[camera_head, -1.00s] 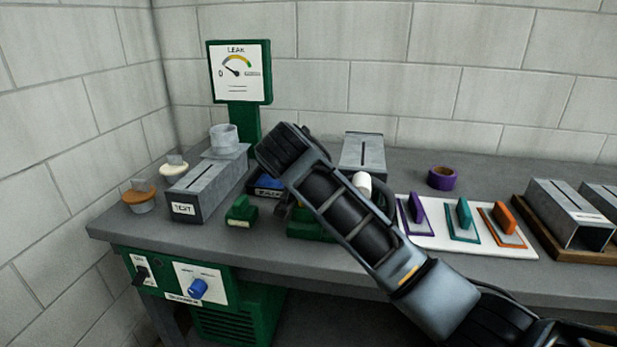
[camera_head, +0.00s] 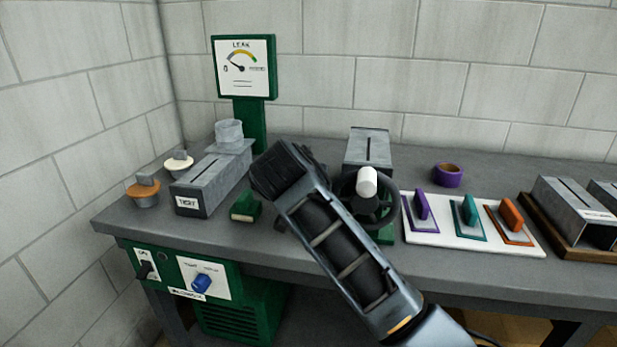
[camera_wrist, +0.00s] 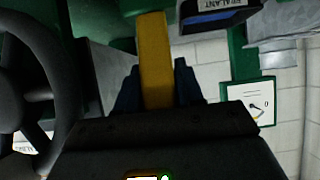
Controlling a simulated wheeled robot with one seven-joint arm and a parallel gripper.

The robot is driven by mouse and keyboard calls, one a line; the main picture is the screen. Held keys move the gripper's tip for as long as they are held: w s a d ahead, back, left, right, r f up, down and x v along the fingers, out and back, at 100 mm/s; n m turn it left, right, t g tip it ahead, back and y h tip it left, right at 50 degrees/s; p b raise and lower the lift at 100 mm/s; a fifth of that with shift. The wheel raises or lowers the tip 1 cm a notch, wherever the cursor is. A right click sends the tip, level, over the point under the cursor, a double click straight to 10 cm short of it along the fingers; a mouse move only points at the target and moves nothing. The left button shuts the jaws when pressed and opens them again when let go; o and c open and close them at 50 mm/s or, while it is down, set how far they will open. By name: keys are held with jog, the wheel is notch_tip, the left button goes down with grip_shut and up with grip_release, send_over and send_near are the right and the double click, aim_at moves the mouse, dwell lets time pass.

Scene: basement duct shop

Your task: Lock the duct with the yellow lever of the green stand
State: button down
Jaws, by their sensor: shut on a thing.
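The yellow lever (camera_wrist: 154,60) stands between the dark fingers of my gripper (camera_wrist: 158,88) in the wrist view, and the gripper is shut on it. In the head view my wrist and arm hide the lever and the fingers. Part of the green stand (camera_head: 386,236) shows at the right of my arm, with a black handwheel (camera_head: 352,210) with a white knob above it. The wheel also shows at the left of the wrist view (camera_wrist: 48,100). A grey slotted duct (camera_head: 368,147) lies behind the wheel. Whether it is locked cannot be told.
A duct marked TEST (camera_head: 207,182) and a green leak gauge (camera_head: 243,68) stand at the left. A small green block (camera_head: 246,208) lies near my wrist. A white board (camera_head: 470,236) with coloured-handled tools and purple tape (camera_head: 448,176) are at the right. A blue sealant holder (camera_wrist: 212,14) is close by.

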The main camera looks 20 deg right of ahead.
jog(key=c, duration=0.8)
grip_release()
jog(key=v, duration=0.8)
jog(key=shift+b, duration=0.3)
